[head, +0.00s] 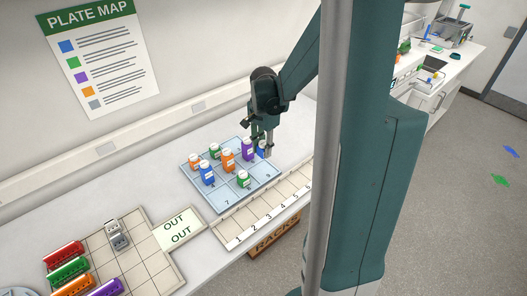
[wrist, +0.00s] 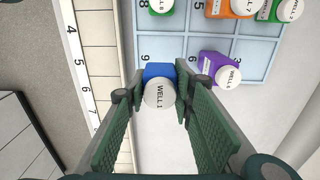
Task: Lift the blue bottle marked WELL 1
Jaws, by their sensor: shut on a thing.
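The blue bottle marked WELL 1 (wrist: 158,72) has a white cap that carries its label in the wrist view. My gripper (wrist: 160,88) has a finger on each side of it and is shut on it. In the head view the same blue bottle (head: 263,152) shows at the right edge of the plate, partly hidden by my gripper (head: 263,147). I cannot tell whether its base touches the surface.
A purple bottle (wrist: 221,69) stands close to the right finger. Green (head: 243,179), orange (head: 228,160) and other bottles stand on the pale blue numbered plate (head: 226,203). A numbered rack strip (head: 256,218) runs along the front.

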